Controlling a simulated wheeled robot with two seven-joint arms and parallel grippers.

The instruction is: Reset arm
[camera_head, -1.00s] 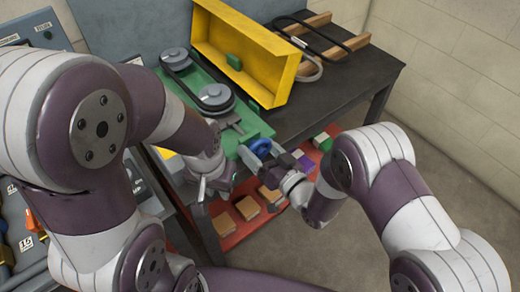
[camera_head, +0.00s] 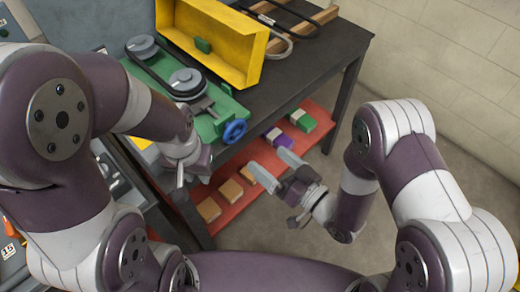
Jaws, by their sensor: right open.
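My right gripper (camera_head: 277,167) is open and empty. Its two light grey fingers are apart, in front of and above the red lower shelf, to the right of several orange-tan blocks there. My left arm reaches in from the left, and its wrist is at the front of the table beside the green machine (camera_head: 216,127). The fingers of my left gripper (camera_head: 203,158) cannot be made out, so I cannot tell whether it is open or holds anything. The machine carries two grey pulleys with a black belt and a blue handwheel (camera_head: 234,131).
A yellow open box (camera_head: 215,50) lies on the dark table (camera_head: 318,66). Cables and wooden strips are behind it. The red shelf (camera_head: 254,171) also holds purple and green blocks (camera_head: 302,120). Grey panels stand at left; the floor at right is clear up to the wall.

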